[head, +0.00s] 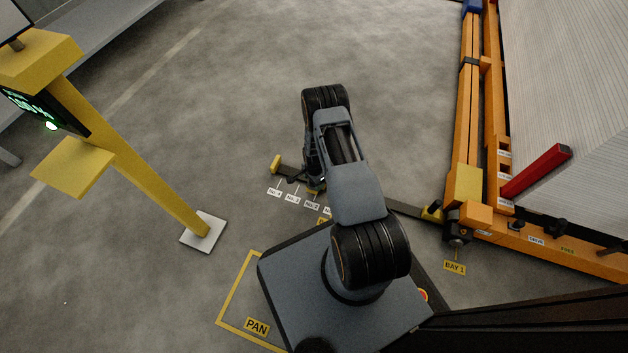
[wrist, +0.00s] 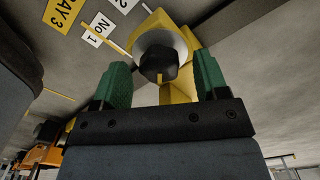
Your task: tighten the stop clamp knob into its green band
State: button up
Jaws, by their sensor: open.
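The stop clamp's black knob (wrist: 157,66) shows in the wrist view, in front of a pale round dial (wrist: 161,43) on a yellow clamp body (wrist: 180,92). My gripper (wrist: 161,63) is open, with one green finger pad on each side of the knob in the picture. Gaps show between the knob and both pads; I cannot tell if the knob lies at fingertip depth. No green band can be made out on the dial. In the head view my arm hides most of the clamp, and my gripper (head: 314,182) is low by the floor rail.
The rail has a yellow end piece (head: 276,163) and numbered floor labels (head: 292,198). A yellow post with a display (head: 130,160) stands left. An orange gantry frame (head: 466,130) with a red bar (head: 536,172) stands right. Open floor (head: 230,90) lies beyond my arm.

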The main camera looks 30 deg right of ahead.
jog(key=shift+r, duration=0.1)
notch_tip(320, 180, up, 14)
jog(key=p, duration=0.6)
jog(key=shift+f, duration=0.2)
